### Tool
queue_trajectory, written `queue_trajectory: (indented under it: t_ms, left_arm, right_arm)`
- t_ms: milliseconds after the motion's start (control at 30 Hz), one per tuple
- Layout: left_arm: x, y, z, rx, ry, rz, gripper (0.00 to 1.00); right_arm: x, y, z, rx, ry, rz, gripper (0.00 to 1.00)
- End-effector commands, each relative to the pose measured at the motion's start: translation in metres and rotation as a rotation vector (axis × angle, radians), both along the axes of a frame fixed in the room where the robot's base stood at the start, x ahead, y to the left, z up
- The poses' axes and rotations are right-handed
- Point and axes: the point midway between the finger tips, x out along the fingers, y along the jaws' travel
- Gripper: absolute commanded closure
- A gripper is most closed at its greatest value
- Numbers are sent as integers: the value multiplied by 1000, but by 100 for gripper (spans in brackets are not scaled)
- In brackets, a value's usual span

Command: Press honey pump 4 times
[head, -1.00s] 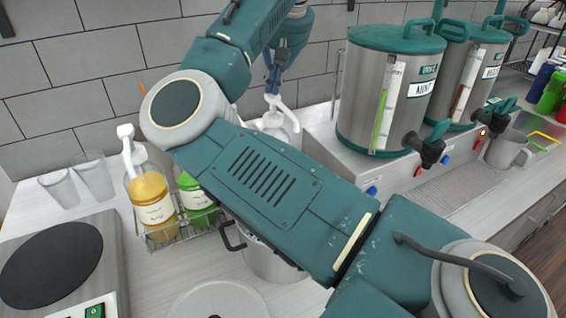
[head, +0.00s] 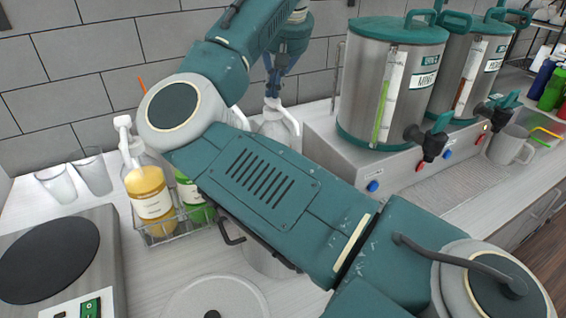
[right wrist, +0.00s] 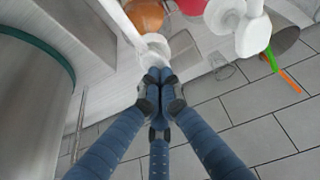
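My right gripper (head: 273,92) is at the white pump head (head: 279,106) of a bottle standing by the back wall. In the right wrist view its fingertips (right wrist: 160,88) are together, right at a white pump top (right wrist: 156,50); they seem to touch it from above and hold nothing between them. The bottle's body (head: 275,128) is mostly hidden by my arm, and I cannot read a label. A yellow-orange pump bottle (head: 150,198) and a green bottle (head: 190,190) stand in a wire rack at the left. My left gripper is out of view.
Two metal dispensers with teal lids (head: 390,85) stand close on the right. Two clear cups (head: 57,184) are at the back left, near a round dark plate (head: 48,262). My right arm crosses the middle and hides much of the counter. A metal jug (head: 511,146) stands at the right.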

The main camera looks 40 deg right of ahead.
Motion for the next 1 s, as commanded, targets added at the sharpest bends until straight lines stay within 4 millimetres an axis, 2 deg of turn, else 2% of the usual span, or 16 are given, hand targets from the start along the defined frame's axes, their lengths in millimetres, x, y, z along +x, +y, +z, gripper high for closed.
queue_trajectory:
  t_ms: [167,700,1000]
  left_arm:
    - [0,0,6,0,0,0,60]
    - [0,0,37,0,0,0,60]
    - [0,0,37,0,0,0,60]
  right_arm:
    - [-1,1,3,7,8,1,100]
    - [0,0,42,4,4,0,100]
    - [0,0,43,2,3,0,100]
